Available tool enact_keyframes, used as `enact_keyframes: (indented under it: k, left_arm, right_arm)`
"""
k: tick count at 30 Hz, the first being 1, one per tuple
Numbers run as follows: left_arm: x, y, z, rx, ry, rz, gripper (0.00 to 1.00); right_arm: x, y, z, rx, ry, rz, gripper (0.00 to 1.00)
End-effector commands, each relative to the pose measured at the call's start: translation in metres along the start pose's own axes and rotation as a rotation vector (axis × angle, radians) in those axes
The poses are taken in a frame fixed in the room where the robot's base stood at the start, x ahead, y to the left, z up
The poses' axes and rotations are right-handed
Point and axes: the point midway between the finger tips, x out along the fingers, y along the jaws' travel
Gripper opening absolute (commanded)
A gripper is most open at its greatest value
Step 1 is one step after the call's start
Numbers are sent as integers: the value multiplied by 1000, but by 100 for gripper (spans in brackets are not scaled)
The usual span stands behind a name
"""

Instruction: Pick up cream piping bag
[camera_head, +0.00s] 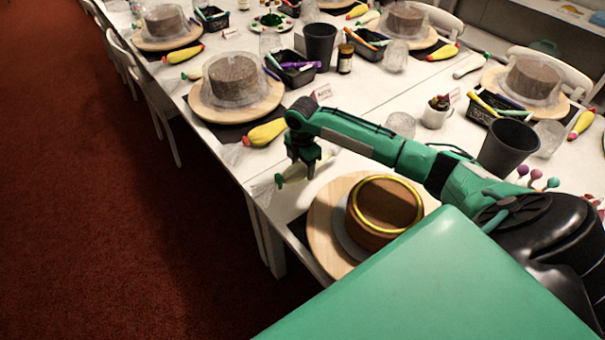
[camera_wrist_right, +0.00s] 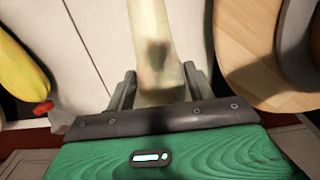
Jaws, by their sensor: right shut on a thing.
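The cream piping bag (camera_head: 322,163) is a pale, half-clear bag near the table's left edge, just behind the nearest turntable. My right gripper (camera_head: 303,170) is over it, fingers pointing down, shut on the bag. In the right wrist view the bag (camera_wrist_right: 152,35) runs up from between the two fingers of my right gripper (camera_wrist_right: 160,88). I cannot tell whether the bag still touches the table. My left gripper is not in view.
A wooden turntable (camera_head: 323,217) with a brown, yellow-ringed cake (camera_head: 372,233) stands close in front; its board (camera_wrist_right: 240,60) is right of the gripper in the wrist view. A yellow piping bag (camera_head: 267,132) lies behind, also in the wrist view (camera_wrist_right: 18,72). A dark cup (camera_head: 509,148) stands right.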

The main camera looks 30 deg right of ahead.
Motion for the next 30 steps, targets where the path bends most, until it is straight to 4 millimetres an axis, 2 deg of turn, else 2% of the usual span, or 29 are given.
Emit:
enact_keyframes:
  k: [1, 9, 15, 21, 30]
  left_arm:
    - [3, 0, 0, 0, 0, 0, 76]
    - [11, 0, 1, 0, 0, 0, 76]
    - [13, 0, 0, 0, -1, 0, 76]
    - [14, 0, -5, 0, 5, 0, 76]
    - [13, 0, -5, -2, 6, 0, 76]
  right_arm:
    - [-15, 2, 1, -2, -1, 8, 45]
    - [-94, 2, 0, 0, -1, 7, 45]
    - [-135, 1, 0, 0, 0, 4, 45]
    - [-153, 1, 0, 0, 0, 2, 45]
    - [-156, 0, 0, 0, 0, 1, 45]
